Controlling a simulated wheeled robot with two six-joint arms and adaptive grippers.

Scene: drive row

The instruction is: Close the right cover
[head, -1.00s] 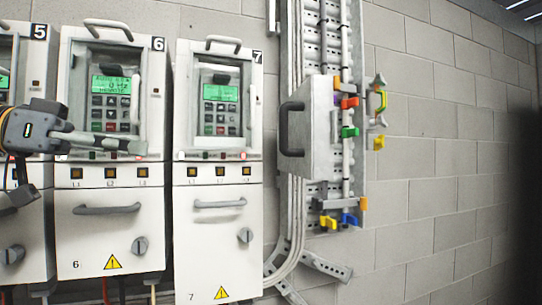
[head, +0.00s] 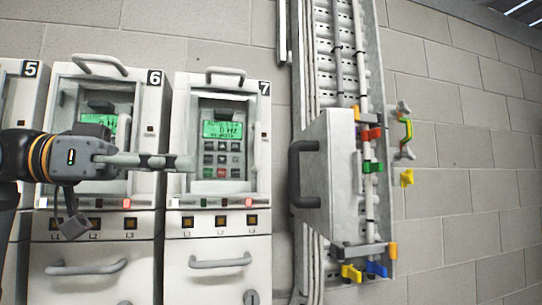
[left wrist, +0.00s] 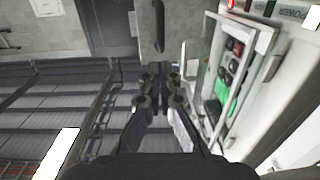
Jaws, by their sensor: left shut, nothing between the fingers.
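A grey box-like cover (head: 330,170) with a dark upright handle (head: 303,174) stands in front of the cable tray, right of drive 7. Whether it is hinged, and how far open, I cannot tell. Drive 7 (head: 217,225) and drive 6 (head: 95,240) have framed fronts around lit keypads. My left gripper (head: 190,163) is shut and empty, pointing right across the front of drive 7, left of the grey cover and apart from it. In the left wrist view the gripper (left wrist: 160,78) has its fingers together, beside a drive's keypad (left wrist: 228,75). My right gripper is not in view.
The cable tray (head: 335,20) carries coloured clips, including red, green, yellow and blue ones. The block wall (head: 450,160) farther right is bare. Drive 5 (head: 15,100) is partly behind my left arm.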

